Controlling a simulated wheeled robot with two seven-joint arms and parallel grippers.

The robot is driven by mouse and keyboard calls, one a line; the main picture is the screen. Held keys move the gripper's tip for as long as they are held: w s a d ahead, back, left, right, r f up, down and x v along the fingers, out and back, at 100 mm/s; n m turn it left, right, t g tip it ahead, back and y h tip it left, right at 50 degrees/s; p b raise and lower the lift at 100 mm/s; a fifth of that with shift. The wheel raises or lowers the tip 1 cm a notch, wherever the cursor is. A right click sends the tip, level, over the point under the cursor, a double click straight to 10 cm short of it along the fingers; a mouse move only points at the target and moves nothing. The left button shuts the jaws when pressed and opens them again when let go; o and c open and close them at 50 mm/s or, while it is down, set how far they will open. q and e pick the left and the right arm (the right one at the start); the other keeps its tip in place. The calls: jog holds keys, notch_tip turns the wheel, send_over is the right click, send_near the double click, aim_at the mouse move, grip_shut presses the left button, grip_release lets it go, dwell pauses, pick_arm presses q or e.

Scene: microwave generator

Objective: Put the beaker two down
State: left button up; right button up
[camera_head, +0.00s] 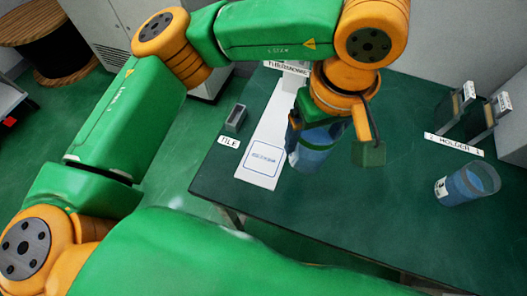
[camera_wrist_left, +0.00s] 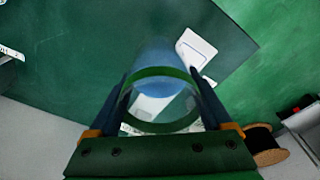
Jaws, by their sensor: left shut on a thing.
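My left gripper (camera_head: 318,132) is shut on a clear beaker with blue contents (camera_head: 308,158), over the table beside the white strip. In the left wrist view the beaker (camera_wrist_left: 160,88) stands between the two fingers of the gripper (camera_wrist_left: 161,100). From these views I cannot tell whether its base touches the table. Any label on the held beaker is hidden. A second beaker with blue contents (camera_head: 470,184) and a small white label stands at the right of the table. My right gripper is not in view.
The white strip with a blue-outlined square (camera_head: 262,158) lies left of the held beaker. A small grey block (camera_head: 235,118) and a "TILE" label (camera_head: 229,142) are at the left edge. Holders (camera_head: 480,118) stand at the far right. The table's middle right (camera_head: 400,200) is clear.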

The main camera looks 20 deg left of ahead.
aim_at(334, 140)
pick_arm(q)
jog(key=shift+n, duration=0.7)
jog(key=d, duration=0.1)
jog(key=s+d+r, duration=0.1)
jog(key=s+d, duration=0.1)
jog(key=shift+d+r, duration=0.15)
jog(key=shift+r, duration=0.1)
jog(key=shift+a+f+p, duration=0.1)
jog(key=shift+a+p, duration=0.3)
jog(key=w+a+f+p, duration=0.1)
jog(key=a+f, duration=0.3)
jog(key=w+a+f+p, duration=0.2)
jog(key=a+f, duration=0.2)
jog(key=w+a+f+p, duration=0.2)
jog(key=a+f, duration=0.2)
jog(key=shift+f, duration=0.6)
jog(key=o, duration=1.5)
jog(key=shift+r, duration=0.1)
